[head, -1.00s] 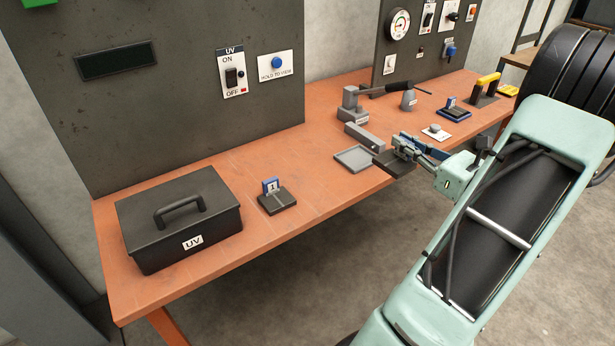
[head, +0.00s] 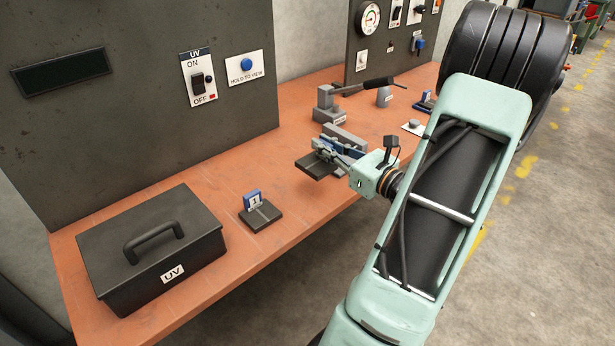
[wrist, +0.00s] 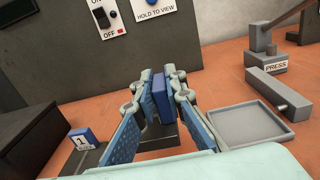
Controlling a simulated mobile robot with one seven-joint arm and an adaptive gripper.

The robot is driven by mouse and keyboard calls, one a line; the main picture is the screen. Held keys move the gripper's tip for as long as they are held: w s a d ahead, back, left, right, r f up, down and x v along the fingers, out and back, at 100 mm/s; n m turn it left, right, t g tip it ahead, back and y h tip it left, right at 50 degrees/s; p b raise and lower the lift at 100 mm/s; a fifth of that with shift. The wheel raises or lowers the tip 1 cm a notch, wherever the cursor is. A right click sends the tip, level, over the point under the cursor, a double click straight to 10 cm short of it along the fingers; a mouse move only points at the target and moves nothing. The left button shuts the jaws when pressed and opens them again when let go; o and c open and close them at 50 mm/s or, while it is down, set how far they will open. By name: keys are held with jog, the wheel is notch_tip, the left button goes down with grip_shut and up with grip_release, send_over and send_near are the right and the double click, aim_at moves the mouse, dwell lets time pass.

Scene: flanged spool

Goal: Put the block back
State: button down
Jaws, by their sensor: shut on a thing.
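My gripper (wrist: 160,97) is shut on a block with a blue upright plate (wrist: 161,99) and a dark flat base. A similar piece (head: 261,212), with a blue plate marked 1 on a dark base, stands on the bench to the left of my gripper. It also shows at the left of the wrist view (wrist: 83,140). The fingers hide part of the held block.
A black UV box (head: 155,252) with a handle stands at the left. A shallow grey tray (wrist: 250,127) and the grey press (wrist: 268,62) are to the right of my gripper. The UV panel (head: 150,90) rises behind. Bench between the marked piece and the panel is clear.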

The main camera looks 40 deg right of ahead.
aim_at(306, 157)
jog(key=a+f, duration=0.1)
jog(key=w+f, duration=0.1)
jog(key=f, duration=0.1)
jog(key=w+a+f+b, duration=0.1)
jog(key=shift+w+a+f, duration=0.1)
jog(key=shift+a+f, duration=0.1)
jog(key=shift+a, duration=0.15)
notch_tip(306, 157, down, 4)
jog(key=shift+w+a+r+b, duration=0.1)
jog(key=shift+w+a+b, duration=0.05)
jog(key=shift+b, duration=0.8)
jog(key=shift+r, duration=0.1)
jog(key=c, duration=2.4)
grip_release()
jog(key=shift+f, duration=0.2)
jog(key=o, duration=0.4)
